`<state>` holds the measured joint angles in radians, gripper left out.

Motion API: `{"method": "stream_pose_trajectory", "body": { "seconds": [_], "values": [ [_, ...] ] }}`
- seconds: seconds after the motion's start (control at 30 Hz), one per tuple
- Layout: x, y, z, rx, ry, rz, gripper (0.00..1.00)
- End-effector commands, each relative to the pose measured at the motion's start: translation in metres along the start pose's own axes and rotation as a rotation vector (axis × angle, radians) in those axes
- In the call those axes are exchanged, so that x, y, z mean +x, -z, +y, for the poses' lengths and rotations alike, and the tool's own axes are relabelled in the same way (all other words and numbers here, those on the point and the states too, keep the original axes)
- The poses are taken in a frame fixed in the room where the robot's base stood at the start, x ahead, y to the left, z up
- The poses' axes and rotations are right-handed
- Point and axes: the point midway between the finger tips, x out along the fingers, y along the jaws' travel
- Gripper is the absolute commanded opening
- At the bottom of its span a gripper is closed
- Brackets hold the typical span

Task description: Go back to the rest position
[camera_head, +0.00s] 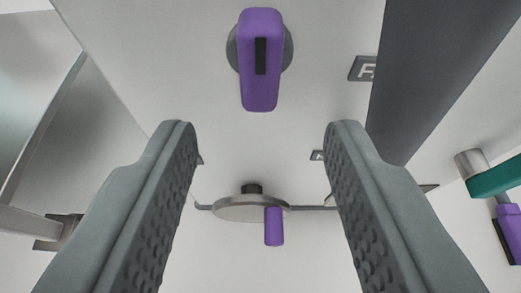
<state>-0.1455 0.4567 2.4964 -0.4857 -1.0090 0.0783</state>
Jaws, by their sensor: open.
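My gripper (260,150) shows as two grey fingers with ridged inner pads, one on each side of the picture. The fingers stand wide apart and nothing is between their pads. A purple handle (260,90) with a dark slot sits on a round grey base on the pale surface, ahead of the gripper at the top middle. A round grey disc (235,209) with a smaller purple grip (274,228) shows lower, in the gap between the fingers. I cannot tell how far it is from them.
A dark grey beam (430,75) crosses the upper right, beside a small plate (363,68) marked with a letter. A green bar (496,178) and another purple part (511,225) are at the right edge. A metal-edged glassy panel (35,85) stands at the left.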

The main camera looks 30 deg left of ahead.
Motion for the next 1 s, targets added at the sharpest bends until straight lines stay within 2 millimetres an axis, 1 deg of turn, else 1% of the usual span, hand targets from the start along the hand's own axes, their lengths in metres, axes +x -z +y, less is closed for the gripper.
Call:
{"method": "stream_pose_trajectory", "body": {
  "seconds": [0.17, 0.27, 0.37, 0.47, 0.67, 0.8, 0.87, 1.0],
  "values": [
    [-0.001, 0.003, 0.001, -0.002, -0.004, 0.002, 0.44],
    [-0.005, 0.016, 0.006, -0.008, -0.020, 0.007, 0.44],
    [-0.014, 0.039, 0.016, -0.019, -0.050, 0.018, 0.44],
    [-0.026, 0.066, 0.026, -0.029, -0.089, 0.029, 0.44],
    [-0.056, 0.119, 0.046, -0.042, -0.166, 0.049, 0.44],
    [-0.081, 0.155, 0.056, -0.046, -0.217, 0.065, 0.44],
    [-0.092, 0.170, 0.060, -0.046, -0.238, 0.071, 0.44],
    [-0.121, 0.204, 0.068, -0.043, -0.287, 0.090, 0.44]
  ]
}}
